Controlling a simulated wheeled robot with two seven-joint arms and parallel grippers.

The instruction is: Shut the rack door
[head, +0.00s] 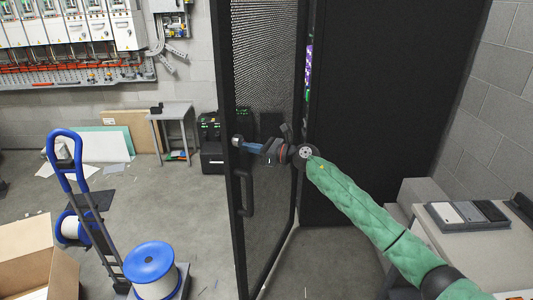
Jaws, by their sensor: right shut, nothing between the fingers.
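The black mesh rack door (262,60) stands open, swung out from the tall dark rack (390,90). Its free edge with a dark vertical handle (247,195) is at the left, and its other side meets the rack. My right gripper (239,142) is shut and empty. It is at the door's free edge, above the handle, with its blue fingers pointing left. I cannot tell whether it touches the door. My green-sleeved right arm reaches in from the lower right across the rack opening. My left gripper is not in view.
A blue hand truck (70,165), cable spools (151,262) and a cardboard box (35,255) stand at the lower left. A small grey table (174,110) is by the back wall. A grey bench (470,245) is at the right.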

